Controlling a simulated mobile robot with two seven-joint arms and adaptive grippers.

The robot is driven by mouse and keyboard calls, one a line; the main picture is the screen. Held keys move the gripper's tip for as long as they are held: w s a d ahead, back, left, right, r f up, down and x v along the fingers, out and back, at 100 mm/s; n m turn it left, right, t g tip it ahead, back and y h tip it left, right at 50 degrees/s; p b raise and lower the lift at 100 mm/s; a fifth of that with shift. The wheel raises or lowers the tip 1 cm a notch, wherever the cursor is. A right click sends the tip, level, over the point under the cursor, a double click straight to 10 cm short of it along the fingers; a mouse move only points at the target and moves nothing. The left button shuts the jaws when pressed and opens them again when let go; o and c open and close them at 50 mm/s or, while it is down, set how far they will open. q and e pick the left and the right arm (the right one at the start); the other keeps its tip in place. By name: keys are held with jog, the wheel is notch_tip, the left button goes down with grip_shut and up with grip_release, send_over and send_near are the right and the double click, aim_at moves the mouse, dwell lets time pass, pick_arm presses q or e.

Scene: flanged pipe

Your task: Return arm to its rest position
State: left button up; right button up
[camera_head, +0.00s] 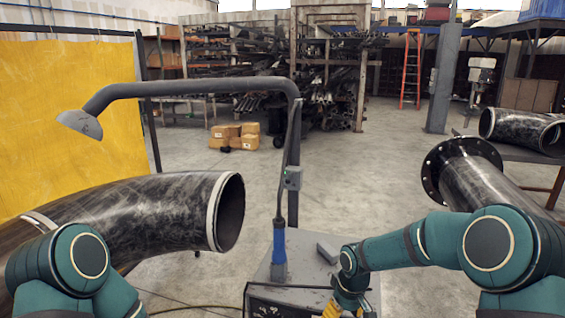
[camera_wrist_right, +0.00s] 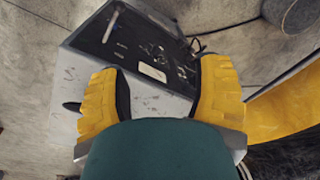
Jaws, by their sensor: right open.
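My right arm reaches in from the right in the head view. Its yellow right gripper (camera_head: 345,303) hangs at the bottom centre, beside a grey cart (camera_head: 310,262). In the right wrist view the two yellow fingers (camera_wrist_right: 160,88) are spread wide with nothing between them. Below them lies the cart's dark panel (camera_wrist_right: 135,45) with small fittings on it. Only the upper links of my left arm show at the lower left; its gripper is out of view.
A large dark pipe (camera_head: 150,205) curves across the left. A flanged pipe (camera_head: 472,182) lies at the right, near another pipe (camera_head: 520,130). A grey extraction arm (camera_head: 190,87) rises beside the cart. A blue-handled tool (camera_head: 279,245) stands upright there.

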pick_arm(q)
notch_tip(320, 180, down, 6)
jog(key=b, duration=0.4)
jog(key=shift+w+d+b, duration=0.15)
jog(key=shift+w+b, duration=0.15)
jog(key=shift+b, duration=0.1)
pick_arm(e)
jog(key=s+a+f+m+t+y, duration=0.1)
jog(key=s+a+f+m, duration=0.1)
jog(key=s+f, duration=0.7)
jog(key=s+a+f+m+y, duration=0.1)
jog(key=s+a+f+m, duration=0.2)
jog(key=s+f, duration=0.7)
jog(key=shift+s+f+m+t+y, duration=0.3)
jog(key=shift+m+t+y, duration=0.1)
jog(key=shift+m, duration=0.8)
jog(key=shift+w, duration=0.1)
